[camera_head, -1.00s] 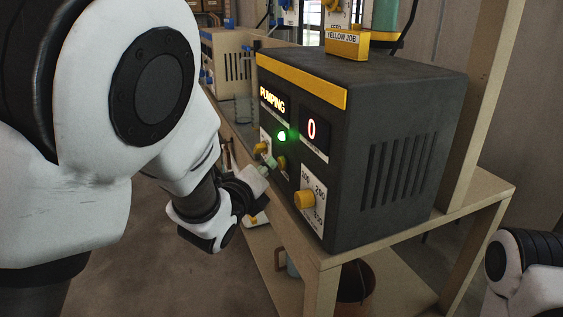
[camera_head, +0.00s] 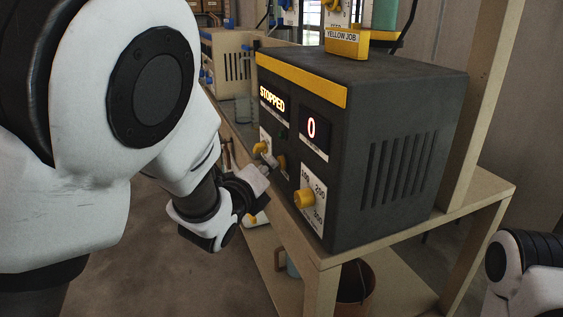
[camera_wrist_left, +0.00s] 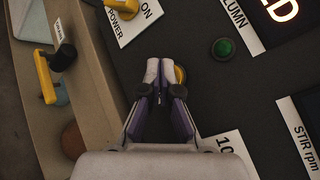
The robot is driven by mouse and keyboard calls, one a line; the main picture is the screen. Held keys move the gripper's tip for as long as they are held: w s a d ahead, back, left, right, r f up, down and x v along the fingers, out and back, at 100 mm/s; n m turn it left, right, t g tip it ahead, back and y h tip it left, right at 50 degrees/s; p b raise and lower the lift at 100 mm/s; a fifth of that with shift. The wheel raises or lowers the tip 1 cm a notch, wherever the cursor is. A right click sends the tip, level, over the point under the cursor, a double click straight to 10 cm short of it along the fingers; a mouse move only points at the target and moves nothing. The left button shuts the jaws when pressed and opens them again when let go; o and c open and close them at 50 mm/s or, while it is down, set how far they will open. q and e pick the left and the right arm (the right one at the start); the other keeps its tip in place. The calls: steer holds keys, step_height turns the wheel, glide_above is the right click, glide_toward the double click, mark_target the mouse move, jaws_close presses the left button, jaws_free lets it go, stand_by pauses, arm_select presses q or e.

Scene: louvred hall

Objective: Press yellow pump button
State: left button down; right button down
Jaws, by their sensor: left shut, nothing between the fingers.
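The dark pump box (camera_head: 390,110) with a yellow top band stands on the wooden bench. Its display (camera_head: 272,101) reads STOPPED and a red 0 shows beside it. The yellow button (camera_head: 282,162) is low on the front face; in the left wrist view it (camera_wrist_left: 180,74) shows partly behind my fingertips. My left gripper (camera_head: 265,169) is shut and empty, its tips (camera_wrist_left: 160,75) right at the button; whether they touch it I cannot tell. The green lamp (camera_wrist_left: 223,48) is dark. My right gripper is out of view.
A yellow power lever (camera_head: 259,148) sits left of the button, and a yellow knob (camera_head: 304,198) to its lower right. A yellow tag reading YELLOW JOB (camera_head: 346,44) stands on the box. A bucket (camera_head: 355,284) is under the bench. A pale unit (camera_head: 229,62) stands farther back.

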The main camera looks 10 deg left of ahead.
arm_select(q)
steer(key=s+a+b, duration=0.1)
steer(key=s+a, duration=0.2)
steer(key=a, duration=0.2)
steer(key=shift+s, duration=0.2)
